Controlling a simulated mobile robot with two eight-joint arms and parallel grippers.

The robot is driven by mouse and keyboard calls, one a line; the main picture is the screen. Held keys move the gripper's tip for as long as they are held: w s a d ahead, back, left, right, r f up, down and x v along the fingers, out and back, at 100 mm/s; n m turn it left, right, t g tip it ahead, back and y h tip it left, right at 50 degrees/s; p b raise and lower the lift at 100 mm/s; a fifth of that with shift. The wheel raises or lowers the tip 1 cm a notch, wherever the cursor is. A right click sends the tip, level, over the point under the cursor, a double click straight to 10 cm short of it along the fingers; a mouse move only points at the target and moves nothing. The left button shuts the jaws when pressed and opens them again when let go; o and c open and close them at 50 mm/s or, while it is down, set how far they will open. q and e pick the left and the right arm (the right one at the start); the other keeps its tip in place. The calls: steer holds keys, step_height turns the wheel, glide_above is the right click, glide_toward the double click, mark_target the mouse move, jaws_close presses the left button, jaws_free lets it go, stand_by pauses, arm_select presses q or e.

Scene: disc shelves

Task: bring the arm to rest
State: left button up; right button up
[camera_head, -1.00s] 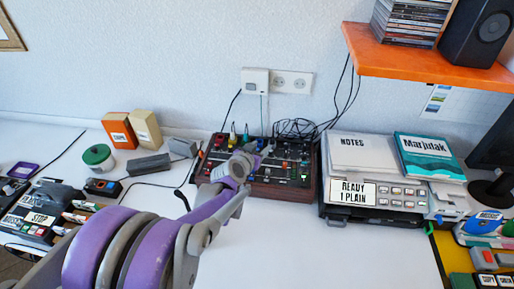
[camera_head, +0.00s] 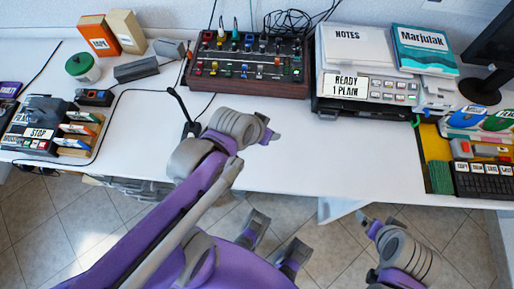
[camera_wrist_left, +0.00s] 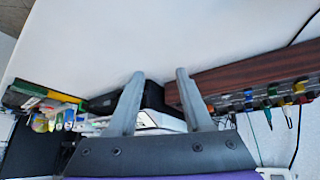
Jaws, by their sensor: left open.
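My left arm comes in from the lower left in the head view. Its gripper (camera_head: 268,134) is over the white desk (camera_head: 330,160), in front of the mixer and to the left of the printer. In the left wrist view the two grey fingers (camera_wrist_left: 158,76) stand apart with nothing held between them. My right gripper (camera_head: 370,223) shows at the lower right of the head view, below the desk's front edge and over the floor. Its jaws are too small and turned to read.
A mixer (camera_head: 247,70) and a printer (camera_head: 365,92) stand behind the left gripper. A black stalk (camera_head: 180,103) rises close to the left arm. A device with disc slots (camera_head: 38,132) is at the left, a keyboard (camera_head: 484,180) at the right. The middle front desk is clear.

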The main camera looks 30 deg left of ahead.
arm_select(q)
steer(key=s+f+g, duration=0.1)
steer(key=s, duration=0.5)
steer(key=shift+d+f+g+y, duration=0.2)
steer(key=shift+f+g+y, duration=0.1)
steer(key=shift+f, duration=0.1)
steer(key=shift+r, duration=0.15)
